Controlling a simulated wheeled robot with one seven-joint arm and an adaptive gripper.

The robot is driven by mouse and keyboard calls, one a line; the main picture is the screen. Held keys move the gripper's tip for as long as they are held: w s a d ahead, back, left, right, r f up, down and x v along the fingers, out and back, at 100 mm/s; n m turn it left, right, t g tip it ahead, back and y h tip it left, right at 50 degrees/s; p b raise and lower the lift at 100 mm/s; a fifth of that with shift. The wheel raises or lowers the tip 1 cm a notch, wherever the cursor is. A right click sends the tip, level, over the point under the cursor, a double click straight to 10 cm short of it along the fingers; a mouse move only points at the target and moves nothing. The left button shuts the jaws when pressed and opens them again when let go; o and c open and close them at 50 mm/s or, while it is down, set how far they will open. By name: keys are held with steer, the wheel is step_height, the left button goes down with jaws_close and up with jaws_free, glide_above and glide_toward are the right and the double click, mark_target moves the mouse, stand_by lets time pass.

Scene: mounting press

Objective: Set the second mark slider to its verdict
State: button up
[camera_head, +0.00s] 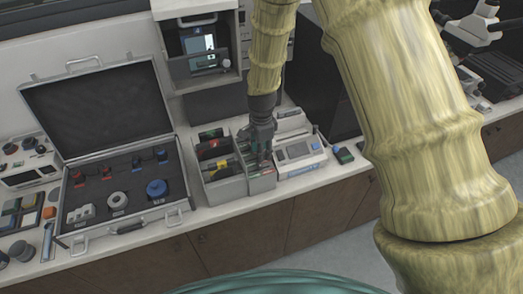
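My gripper (263,157) points down over the front right part of a grey compartmented tray (226,190) on the counter. Its fingers are small and dark here, and whether they are apart or closed on something does not show. Just under the fingertips is a grey-green block-like part (262,182) at the tray's right end. I cannot make out a mark slider or its verdict marks at this size; the gripper may hide it.
An open case (95,110) with knobs lies left. A machine with a lit window (198,45) stands behind. A small dark green-topped item (343,155) sits near the counter's edge.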

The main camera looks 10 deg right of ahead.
step_height(320, 180, up, 12)
steer(key=shift+f, duration=0.2)
steer(key=shift+d, duration=0.1)
steer(key=shift+s+f, duration=0.1)
stand_by(0.6)
